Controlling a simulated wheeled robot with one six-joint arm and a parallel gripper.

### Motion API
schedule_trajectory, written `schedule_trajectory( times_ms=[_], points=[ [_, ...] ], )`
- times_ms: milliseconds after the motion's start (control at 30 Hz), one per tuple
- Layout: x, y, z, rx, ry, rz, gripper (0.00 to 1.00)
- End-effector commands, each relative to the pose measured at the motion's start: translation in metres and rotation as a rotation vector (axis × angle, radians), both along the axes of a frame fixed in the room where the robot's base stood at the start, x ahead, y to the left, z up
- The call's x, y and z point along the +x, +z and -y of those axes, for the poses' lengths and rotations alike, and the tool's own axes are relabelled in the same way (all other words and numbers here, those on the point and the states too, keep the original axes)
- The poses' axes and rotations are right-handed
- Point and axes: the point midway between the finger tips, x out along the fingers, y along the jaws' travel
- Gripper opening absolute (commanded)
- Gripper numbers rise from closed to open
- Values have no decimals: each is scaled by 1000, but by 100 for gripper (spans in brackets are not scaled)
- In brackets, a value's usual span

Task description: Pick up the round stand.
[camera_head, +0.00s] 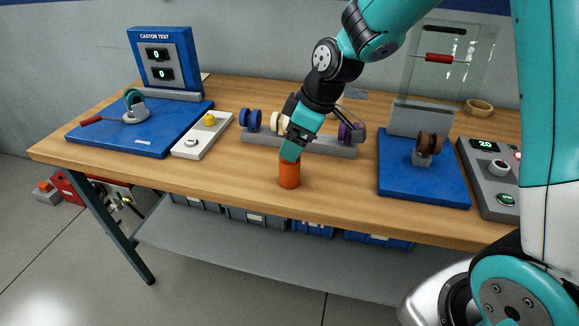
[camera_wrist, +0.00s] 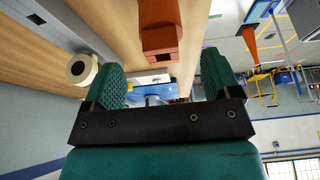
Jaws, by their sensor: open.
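A short orange cylinder (camera_head: 290,174), which I take for the round stand, is upright near the front edge of the wooden bench. My gripper (camera_head: 291,154) is at its top in the head view, and the teal hand hides its upper end. In the wrist view the two green ridged fingers of my gripper (camera_wrist: 161,80) are spread wide with nothing held between them. An orange piece with a dark square opening (camera_wrist: 160,38) shows ahead of the gap between them. I cannot tell whether the fingers touch it.
A grey rack (camera_head: 330,148) with blue, cream and purple wheels stands behind the cylinder. A white switch box (camera_head: 190,145) and a blue castor-test plate (camera_head: 95,130) are left. Another blue plate (camera_head: 405,185) with a brown castor is right. Bare wood surrounds the cylinder.

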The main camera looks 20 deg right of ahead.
Motion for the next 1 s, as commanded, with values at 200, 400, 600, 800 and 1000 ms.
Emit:
schedule_trajectory(
  times_ms=[200, 400, 600, 800, 1000],
  points=[
    [2, -15, -5, 0, 2, -5, 83],
    [5, -45, -13, 1, 1, -6, 83],
    [9, -57, -17, 0, 0, 0, 83],
    [9, -57, -17, 0, 0, 0, 76],
    [9, -57, -17, 0, 0, 0, 30]
  ],
)
